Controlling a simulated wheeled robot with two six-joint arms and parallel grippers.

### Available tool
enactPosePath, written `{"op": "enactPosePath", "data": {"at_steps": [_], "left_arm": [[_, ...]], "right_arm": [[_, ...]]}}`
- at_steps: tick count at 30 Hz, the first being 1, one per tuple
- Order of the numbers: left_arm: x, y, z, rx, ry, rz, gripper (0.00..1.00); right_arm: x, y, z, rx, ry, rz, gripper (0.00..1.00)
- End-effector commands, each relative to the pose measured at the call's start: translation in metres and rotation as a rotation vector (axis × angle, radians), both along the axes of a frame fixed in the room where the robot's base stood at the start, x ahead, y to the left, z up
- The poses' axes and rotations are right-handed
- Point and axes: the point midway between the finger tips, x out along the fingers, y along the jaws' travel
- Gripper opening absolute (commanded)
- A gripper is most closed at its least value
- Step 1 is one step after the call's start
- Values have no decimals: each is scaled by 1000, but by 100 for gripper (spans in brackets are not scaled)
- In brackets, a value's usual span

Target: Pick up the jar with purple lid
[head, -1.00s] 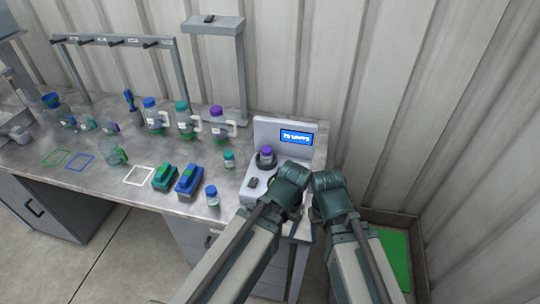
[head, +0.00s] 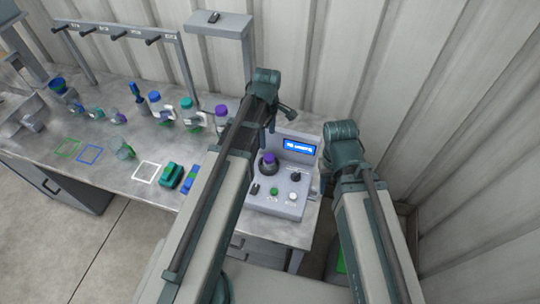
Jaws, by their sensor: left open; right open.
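A jar with a purple lid (head: 268,159) stands upright in a dark round holder on the grey device (head: 262,205). Another bottle with a purple lid (head: 221,117) stands farther back on the bench, left of the device. My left gripper (head: 281,117) is partly visible at the end of my raised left arm, above and behind the device. It is open and apart from both purple-lidded things. My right arm ends to the right of the device, and its gripper is hidden behind the arm.
The device has a lit blue screen (head: 299,147) and several knobs and buttons. Bottles with blue (head: 154,98) and teal (head: 187,104) lids stand on the bench. A hook rack and a tall grey stand (head: 222,27) rise behind. My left arm covers part of the bench.

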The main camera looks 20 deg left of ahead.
Motion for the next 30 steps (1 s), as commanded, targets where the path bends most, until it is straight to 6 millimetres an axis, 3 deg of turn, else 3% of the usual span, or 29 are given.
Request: {"op": "enactPosePath", "data": {"at_steps": [8, 21, 30], "left_arm": [[0, 0, -19, 0, 0, -3, 74], [0, -1, -80, 0, 0, -5, 74], [0, -1, -87, 0, 0, -5, 74]], "right_arm": [[0, 0, -19, -1, 0, 2, 50], [0, 0, -80, -2, 1, 14, 50], [0, 0, -87, -2, 1, 15, 50]]}}
